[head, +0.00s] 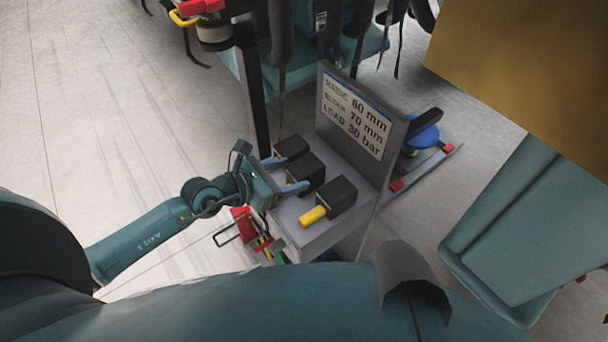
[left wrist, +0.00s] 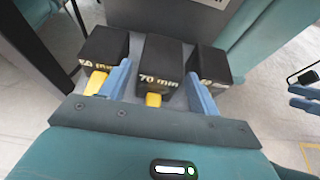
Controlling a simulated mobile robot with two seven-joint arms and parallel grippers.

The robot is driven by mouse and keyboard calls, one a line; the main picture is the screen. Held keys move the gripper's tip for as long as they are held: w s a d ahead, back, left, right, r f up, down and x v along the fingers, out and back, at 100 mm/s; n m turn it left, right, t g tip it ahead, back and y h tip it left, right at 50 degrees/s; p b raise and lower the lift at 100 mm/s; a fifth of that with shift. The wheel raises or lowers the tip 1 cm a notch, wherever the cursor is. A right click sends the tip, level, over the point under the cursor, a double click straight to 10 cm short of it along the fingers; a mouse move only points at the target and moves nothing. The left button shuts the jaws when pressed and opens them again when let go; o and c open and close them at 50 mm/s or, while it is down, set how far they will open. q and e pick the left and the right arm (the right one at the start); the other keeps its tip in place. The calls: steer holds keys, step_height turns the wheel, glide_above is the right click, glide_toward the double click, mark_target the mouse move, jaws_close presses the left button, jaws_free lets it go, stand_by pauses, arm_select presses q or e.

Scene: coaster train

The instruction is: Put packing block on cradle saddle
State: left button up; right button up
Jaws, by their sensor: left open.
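Three black packing blocks with yellow handles stand in a row on a grey stand (head: 315,237). The middle block (head: 317,170) is marked 70 mm; it also shows in the left wrist view (left wrist: 163,57). My left gripper (head: 294,174) is open, with its blue fingers on either side of the middle block's front and its yellow handle (left wrist: 153,100) between them. Contact cannot be told. The left wrist view also shows the left block (left wrist: 104,47) and right block (left wrist: 209,63), their markings partly covered by the fingers. I cannot identify the cradle saddle.
A sign plate (head: 356,115) reading block 70 mm rises behind the blocks. A red tool holder (head: 246,222) hangs at the stand's left edge. A blue round-topped device (head: 423,136) stands behind the plate. Open floor lies to the left.

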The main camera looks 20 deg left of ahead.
mark_target(291, 173)
arm_select(q)
steer(key=x, duration=0.3)
steer(key=shift+w+d+f, duration=0.1)
steer(key=shift+d, duration=0.1)
steer(key=c, duration=1.2)
steer(key=shift+c, duration=0.5)
